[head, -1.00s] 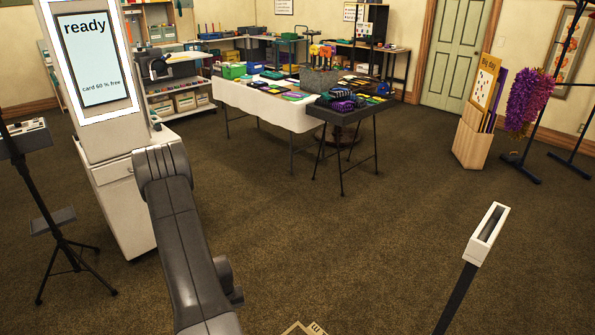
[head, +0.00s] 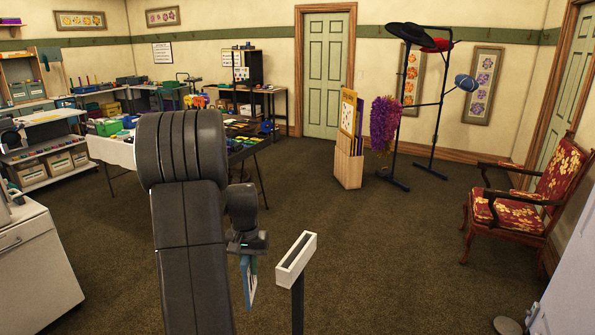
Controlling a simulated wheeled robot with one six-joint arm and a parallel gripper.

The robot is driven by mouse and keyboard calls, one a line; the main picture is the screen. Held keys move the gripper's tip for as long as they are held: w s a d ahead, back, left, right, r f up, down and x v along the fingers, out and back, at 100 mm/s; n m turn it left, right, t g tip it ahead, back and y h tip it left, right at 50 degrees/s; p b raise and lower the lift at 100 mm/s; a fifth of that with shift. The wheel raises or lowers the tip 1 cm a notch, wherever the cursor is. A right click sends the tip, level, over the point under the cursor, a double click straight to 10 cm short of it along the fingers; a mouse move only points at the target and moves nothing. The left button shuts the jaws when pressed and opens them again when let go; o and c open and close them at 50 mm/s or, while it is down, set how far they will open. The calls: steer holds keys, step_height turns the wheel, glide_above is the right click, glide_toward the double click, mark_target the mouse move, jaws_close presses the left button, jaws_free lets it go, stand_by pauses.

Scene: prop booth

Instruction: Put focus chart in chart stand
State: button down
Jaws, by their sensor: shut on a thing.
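My gripper (head: 247,250) hangs at the end of my raised arm, left of the chart stand. It is shut on a thin, flat piece with blue and white showing, the focus chart (head: 250,286) as far as I can tell. The piece hangs below the jaws, seen nearly edge-on, so its printed face cannot be read. The chart stand (head: 297,257) is a white slotted holder on a dark post, close in front. Its long slot looks empty. The chart is apart from the stand in the picture, a little left of it and lower.
A white-clothed table (head: 112,152) with many props stands behind my arm. A wooden bin (head: 348,168) with boards, a hat rack (head: 433,110) and a red floral armchair (head: 515,200) stand farther back and right. A white cabinet (head: 35,260) is at left. Carpet right of the stand is clear.

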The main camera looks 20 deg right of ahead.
steer(key=s+d+r+m, duration=0.1)
steer(key=s+d+r, duration=0.1)
steer(key=s+r, duration=0.3)
steer(key=s+d+r+m+p, duration=0.1)
steer(key=s+r, duration=0.4)
steer(key=r, duration=0.9)
steer(key=s+d+r+m, duration=0.2)
steer(key=s+d+r, duration=0.2)
steer(key=r, duration=0.5)
steer(key=shift+s+d+r, duration=0.3)
steer(key=shift+s+d, duration=0.1)
steer(key=shift+s, duration=0.45)
steer(key=shift+s+a+f+p, duration=0.1)
steer(key=shift+f+p, duration=0.2)
steer(key=shift+p, duration=0.25)
steer(key=shift+f, duration=0.25)
steer(key=shift+f+b, duration=0.45)
steer(key=shift+f, duration=0.35)
